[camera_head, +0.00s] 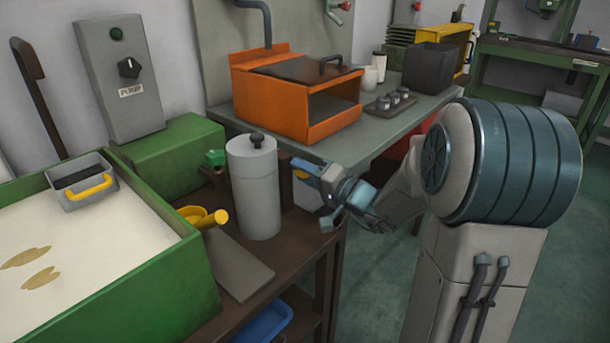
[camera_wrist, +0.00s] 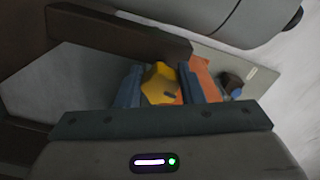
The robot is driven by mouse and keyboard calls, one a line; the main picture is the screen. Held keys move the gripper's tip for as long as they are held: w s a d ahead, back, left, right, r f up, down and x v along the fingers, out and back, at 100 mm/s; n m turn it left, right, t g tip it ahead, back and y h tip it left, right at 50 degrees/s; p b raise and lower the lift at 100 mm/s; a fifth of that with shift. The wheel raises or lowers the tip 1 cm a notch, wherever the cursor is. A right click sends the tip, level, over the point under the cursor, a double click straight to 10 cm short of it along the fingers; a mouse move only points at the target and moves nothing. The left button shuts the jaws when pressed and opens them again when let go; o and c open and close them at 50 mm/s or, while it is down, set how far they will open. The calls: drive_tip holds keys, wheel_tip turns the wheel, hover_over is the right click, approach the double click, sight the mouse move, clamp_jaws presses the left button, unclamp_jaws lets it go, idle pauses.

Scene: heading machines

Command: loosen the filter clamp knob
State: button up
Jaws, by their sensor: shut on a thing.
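My gripper (camera_head: 305,171) is to the right of the cylinder. In the wrist view my gripper (camera_wrist: 166,86) is shut on a yellow lobed knob (camera_wrist: 158,82), with one blue finger on either side of it. A small bit of yellow (camera_head: 301,174) shows by the fingers in the head view. The knob's mount is mostly hidden.
A green tank (camera_head: 165,275) with pale liquid is at left. A yellow-handled scoop (camera_head: 205,216) and a grey plate (camera_head: 240,268) lie near the cylinder. The orange box (camera_head: 265,100) stands on the grey table behind. Open floor is at right.

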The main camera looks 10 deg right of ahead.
drive_tip(key=m, duration=0.3)
drive_tip(key=shift+m+b, duration=0.3)
drive_tip(key=shift+b, duration=0.05)
drive_tip(key=m, duration=0.3)
drive_tip(key=shift+r+m, duration=0.15)
drive_tip(key=shift+m, duration=0.15)
drive_tip(key=m, duration=0.3)
drive_tip(key=shift+r+p, duration=0.1)
drive_tip(key=shift+p, duration=0.3)
drive_tip(key=shift+m+p, duration=0.4)
drive_tip(key=shift+m, duration=1.1)
drive_tip(key=o, duration=1)
drive_tip(key=shift+d, duration=0.1)
drive_tip(key=p+v, duration=0.1)
drive_tip(key=v, duration=1.2)
drive_tip(key=shift+s+d, duration=0.2)
drive_tip(key=shift+s, duration=0.15)
